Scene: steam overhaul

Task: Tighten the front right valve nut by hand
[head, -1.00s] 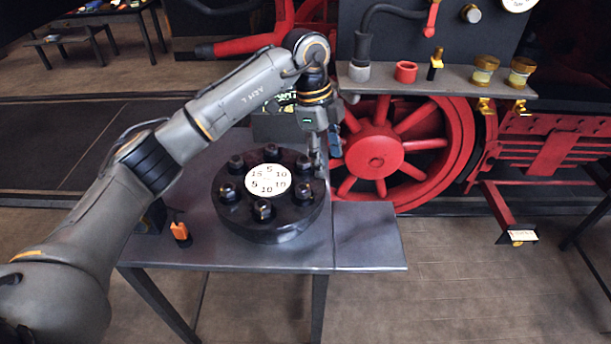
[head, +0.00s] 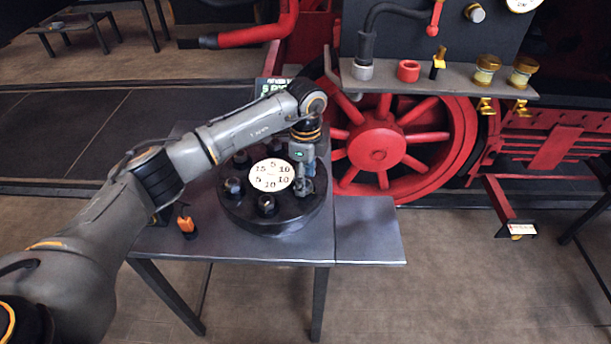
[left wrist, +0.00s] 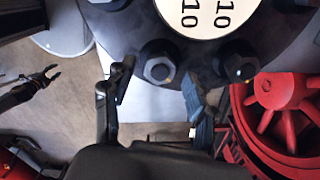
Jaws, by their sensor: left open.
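The black round valve cover (head: 290,222) stands on the metal table, with several dark nuts around a white numbered dial (head: 270,175). The front right nut (head: 304,187) is partly hidden by my left gripper (head: 303,182). In the left wrist view a hex nut (left wrist: 158,68) shows between the two spread fingers of my left gripper (left wrist: 156,78), near their tips. I cannot tell whether the fingers touch it. The left gripper is open. A dark gripper, apparently my right one (left wrist: 50,74), shows at the left of the wrist view, away from the cover, its jaws apart.
The table (head: 365,235) is bare at its right end. An orange-topped object (head: 187,226) stands at its left.

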